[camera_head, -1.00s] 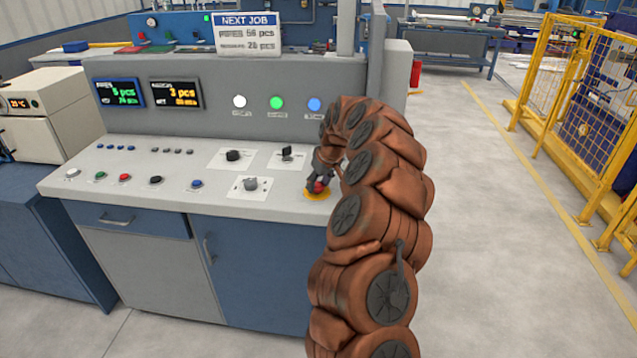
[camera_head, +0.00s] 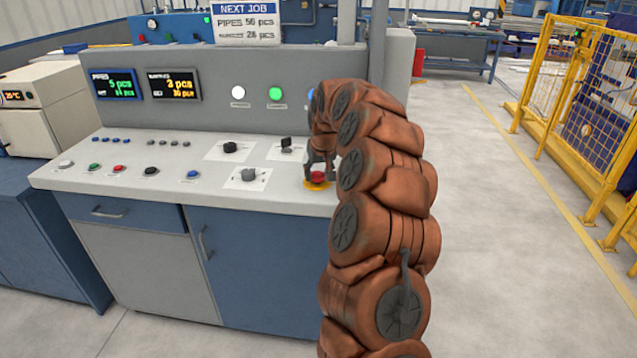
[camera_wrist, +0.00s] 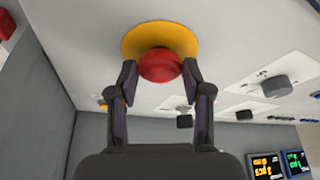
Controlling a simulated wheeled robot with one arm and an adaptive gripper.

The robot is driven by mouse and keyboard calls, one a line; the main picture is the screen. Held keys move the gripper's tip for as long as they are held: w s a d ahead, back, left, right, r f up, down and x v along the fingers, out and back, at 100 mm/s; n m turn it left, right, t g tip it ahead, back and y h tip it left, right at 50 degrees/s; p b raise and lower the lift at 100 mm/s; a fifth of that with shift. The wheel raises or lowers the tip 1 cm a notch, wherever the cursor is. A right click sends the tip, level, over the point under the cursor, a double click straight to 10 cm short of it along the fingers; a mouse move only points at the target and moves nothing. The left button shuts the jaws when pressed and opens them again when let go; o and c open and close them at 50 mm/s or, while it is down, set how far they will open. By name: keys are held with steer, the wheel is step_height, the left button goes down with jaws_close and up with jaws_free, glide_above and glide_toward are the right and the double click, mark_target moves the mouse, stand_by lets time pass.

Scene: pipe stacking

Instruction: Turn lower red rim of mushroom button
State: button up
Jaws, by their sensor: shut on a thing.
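The red mushroom button (camera_head: 318,177) sits on a yellow round plate (camera_head: 312,184) at the right end of the control panel. In the wrist view the red button (camera_wrist: 160,66) is at the top middle, in front of the yellow plate (camera_wrist: 150,33). My gripper (camera_wrist: 160,78) has one finger on each side of the button, shut on its red rim. In the head view my gripper (camera_head: 318,172) comes down onto the button from above, partly hidden by my arm.
The panel (camera_head: 110,185) also carries a grey rotary switch (camera_head: 248,175), a black knob (camera_head: 230,147), a key-like switch (camera_head: 286,145) and several small push buttons. Lit lamps (camera_head: 275,94) are on the upright face behind. Open floor lies to the right.

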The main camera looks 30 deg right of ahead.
steer(key=shift+a+f+m+h+b, duration=0.15)
steer(key=shift+m+h+b, duration=0.25)
steer(key=shift+m+b, duration=1)
steer(key=shift+g+b, duration=0.3)
steer(key=shift+b, duration=0.05)
steer(key=o, duration=1.2)
steer(key=shift+w, duration=0.1)
steer(key=shift+c, duration=0.2)
steer(key=shift+r, duration=0.2)
steer(key=v, duration=1.1)
steer(key=shift+a+r, duration=0.15)
steer(key=shift+r, duration=0.2)
